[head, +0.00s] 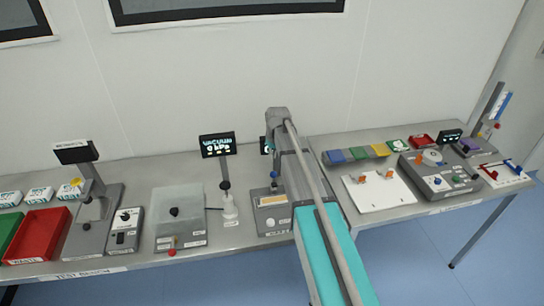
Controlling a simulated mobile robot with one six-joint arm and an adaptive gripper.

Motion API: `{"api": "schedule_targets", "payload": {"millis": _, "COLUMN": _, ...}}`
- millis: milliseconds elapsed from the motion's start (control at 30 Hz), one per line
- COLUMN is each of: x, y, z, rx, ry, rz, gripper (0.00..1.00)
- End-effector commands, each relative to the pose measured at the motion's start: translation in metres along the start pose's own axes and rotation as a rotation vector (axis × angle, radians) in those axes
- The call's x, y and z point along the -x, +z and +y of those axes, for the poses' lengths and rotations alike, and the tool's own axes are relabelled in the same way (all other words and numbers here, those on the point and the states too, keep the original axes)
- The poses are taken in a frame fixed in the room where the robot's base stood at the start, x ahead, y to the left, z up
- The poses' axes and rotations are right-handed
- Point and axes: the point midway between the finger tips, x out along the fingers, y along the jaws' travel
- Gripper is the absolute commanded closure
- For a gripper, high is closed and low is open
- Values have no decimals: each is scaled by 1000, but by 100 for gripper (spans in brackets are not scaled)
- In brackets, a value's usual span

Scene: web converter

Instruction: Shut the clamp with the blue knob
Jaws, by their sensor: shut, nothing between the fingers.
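On the right end of the bench, a white plate (515,180) carries small clamp-like parts, one with a blue part (512,165) and one with a red part (490,173). A small blue part (273,174) also shows on the grey unit (272,217) just left of my arm. I cannot tell which of these is the clamp with the blue knob, or whether either is open. My arm reaches up across the middle of the view. I cannot make out my gripper; it seems hidden behind the arm.
A white board (380,202) with two orange clamps (363,178) lies right of my arm. A grey knobbed device (460,186) stands further right. On the left are a clear-covered box (180,198), a stand (93,240) and a red tray (40,230).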

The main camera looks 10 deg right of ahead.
Motion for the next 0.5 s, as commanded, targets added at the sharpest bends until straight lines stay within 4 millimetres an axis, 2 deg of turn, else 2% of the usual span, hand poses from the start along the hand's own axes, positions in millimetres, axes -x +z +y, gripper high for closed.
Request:
{"api": "schedule_targets", "payload": {"millis": 33, "x": -7, "y": 0, "z": 0, "rx": 0, "ry": 0, "rz": 0, "gripper": 100}}
{"api": "schedule_targets", "payload": {"millis": 500, "x": -43, "y": 0, "z": 1, "rx": -1, "ry": 0, "rz": 0, "gripper": 100}}
